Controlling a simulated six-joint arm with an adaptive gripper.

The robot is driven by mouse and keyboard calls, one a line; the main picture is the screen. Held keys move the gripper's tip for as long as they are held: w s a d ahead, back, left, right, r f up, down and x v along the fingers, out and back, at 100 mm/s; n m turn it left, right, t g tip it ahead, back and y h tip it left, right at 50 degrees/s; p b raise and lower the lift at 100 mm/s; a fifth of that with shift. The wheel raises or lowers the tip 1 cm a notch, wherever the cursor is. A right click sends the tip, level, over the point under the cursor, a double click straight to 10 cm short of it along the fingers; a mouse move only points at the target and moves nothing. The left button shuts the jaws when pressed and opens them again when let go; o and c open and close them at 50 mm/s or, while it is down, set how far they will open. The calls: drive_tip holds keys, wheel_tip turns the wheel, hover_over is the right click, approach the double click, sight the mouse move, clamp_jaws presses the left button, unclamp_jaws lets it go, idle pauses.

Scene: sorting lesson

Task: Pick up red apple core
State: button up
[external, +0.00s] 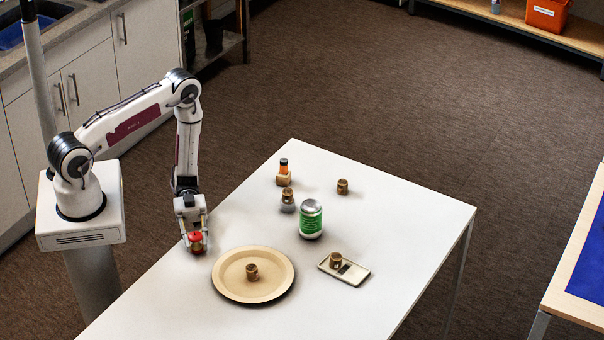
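The red apple core (196,242) is a small red object with a brownish lower part, near the left edge of the white table. My gripper (195,236) points down over it, with a finger at each side of it. The fingers are small in this view, and I cannot tell whether they press on the core. I also cannot tell whether the core rests on the table or is slightly raised.
A tan round plate (228,285) with a small brown jar-like object (252,271) lies right of my gripper. A green can (311,219), a pale flat device (355,275) bearing another brown object, and several small items stand farther right and back. The table's front is clear.

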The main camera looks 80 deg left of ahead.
sight(195, 235)
drive_tip(key=shift+r, duration=0.15)
drive_tip(key=shift+c, duration=0.2)
drive_tip(key=shift+r, duration=4.9)
drive_tip(key=shift+d, duration=0.1)
